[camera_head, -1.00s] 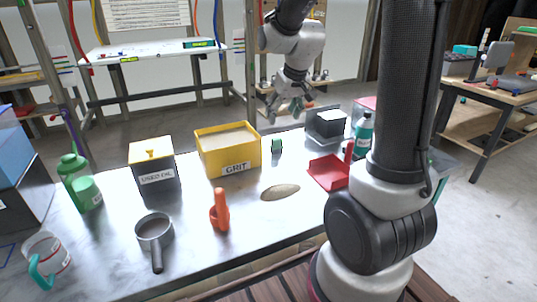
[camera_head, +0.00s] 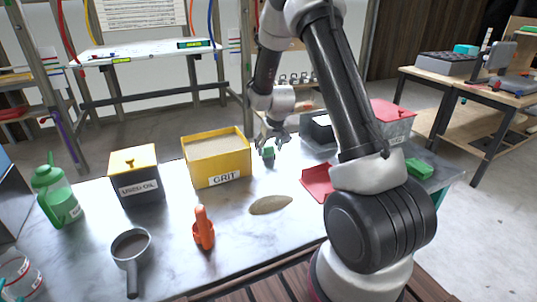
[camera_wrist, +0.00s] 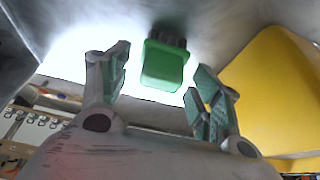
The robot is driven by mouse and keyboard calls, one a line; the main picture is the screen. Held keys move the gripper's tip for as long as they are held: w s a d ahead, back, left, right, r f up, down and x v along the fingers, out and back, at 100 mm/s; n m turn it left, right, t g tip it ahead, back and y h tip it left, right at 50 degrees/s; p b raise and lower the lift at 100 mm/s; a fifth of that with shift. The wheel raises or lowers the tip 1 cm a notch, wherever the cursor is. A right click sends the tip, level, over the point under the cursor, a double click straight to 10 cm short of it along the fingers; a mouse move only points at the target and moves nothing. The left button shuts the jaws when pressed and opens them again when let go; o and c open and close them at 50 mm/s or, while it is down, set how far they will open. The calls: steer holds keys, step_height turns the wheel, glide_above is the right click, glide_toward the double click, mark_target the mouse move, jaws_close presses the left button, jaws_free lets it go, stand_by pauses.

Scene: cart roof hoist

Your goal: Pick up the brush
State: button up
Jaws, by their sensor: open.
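The brush (camera_head: 268,153) is a small green block standing on the metal table, just right of the yellow grit box. In the wrist view the brush (camera_wrist: 165,62) shows a green body with dark bristles, between the two fingers and beyond them. My gripper (camera_head: 273,142) is open and empty, pointing down just above and behind the brush. A gap shows between the brush and each finger, and I see no contact.
The yellow grit box (camera_head: 218,175) stands close to the left; it also fills the right of the wrist view (camera_wrist: 270,85). A red dustpan (camera_head: 314,184) lies to the right, partly behind my arm. A pile of grit (camera_head: 270,205) lies in front.

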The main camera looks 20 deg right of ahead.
steer(key=shift+w+f, duration=0.1)
steer(key=shift+f, duration=0.1)
steer(key=c, duration=1.1)
steer(key=shift+r, duration=0.15)
